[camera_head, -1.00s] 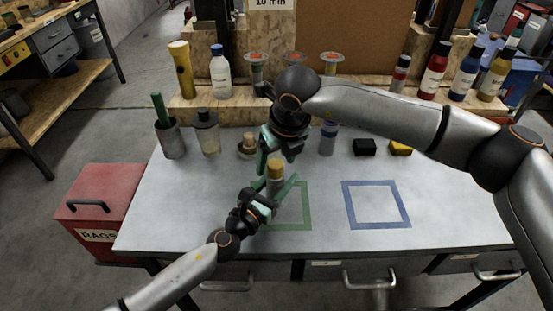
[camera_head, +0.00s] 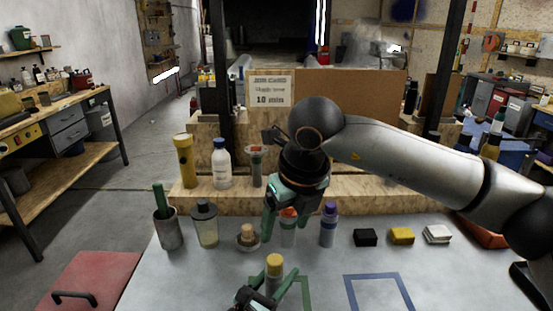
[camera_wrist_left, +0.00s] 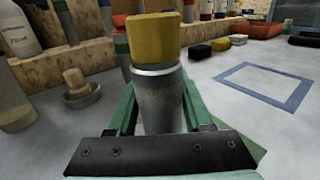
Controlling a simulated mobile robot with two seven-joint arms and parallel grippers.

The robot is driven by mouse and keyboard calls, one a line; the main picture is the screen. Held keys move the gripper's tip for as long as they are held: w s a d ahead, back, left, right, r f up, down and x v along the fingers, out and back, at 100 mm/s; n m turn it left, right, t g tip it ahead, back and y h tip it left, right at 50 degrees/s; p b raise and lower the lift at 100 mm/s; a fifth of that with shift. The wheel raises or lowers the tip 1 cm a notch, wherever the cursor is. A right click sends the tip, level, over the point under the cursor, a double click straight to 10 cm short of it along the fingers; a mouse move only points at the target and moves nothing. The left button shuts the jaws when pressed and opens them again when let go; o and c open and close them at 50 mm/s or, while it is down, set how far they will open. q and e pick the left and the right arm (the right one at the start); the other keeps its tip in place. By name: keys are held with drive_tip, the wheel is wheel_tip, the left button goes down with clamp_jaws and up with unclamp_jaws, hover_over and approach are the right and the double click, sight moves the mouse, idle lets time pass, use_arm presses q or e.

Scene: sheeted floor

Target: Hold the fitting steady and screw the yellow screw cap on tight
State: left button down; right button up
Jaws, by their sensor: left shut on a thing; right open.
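The fitting (camera_wrist_left: 160,105) is a grey metal cylinder standing upright, with the yellow screw cap (camera_wrist_left: 155,40) seated on its top. In the head view the cap (camera_head: 274,262) and part of the fitting (camera_head: 273,283) show near the bottom edge. My left gripper (camera_head: 273,300) is shut around the fitting, its green fingers (camera_wrist_left: 160,118) on both sides of the body. My right gripper (camera_head: 284,228) is open and empty, above and behind the cap, apart from it, in front of a red-topped bottle. Whether the cap is fully tight cannot be told.
Behind stand a cup with a green tool (camera_head: 167,228), a clear bottle (camera_head: 206,225), a small dish (camera_head: 247,238) and a purple-capped bottle (camera_head: 328,225). Black (camera_head: 365,237) and yellow (camera_head: 402,236) blocks lie right. The blue taped square (camera_head: 378,293) is empty.

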use_arm(q)
drive_tip(key=shift+c, duration=1.1)
unclamp_jaws()
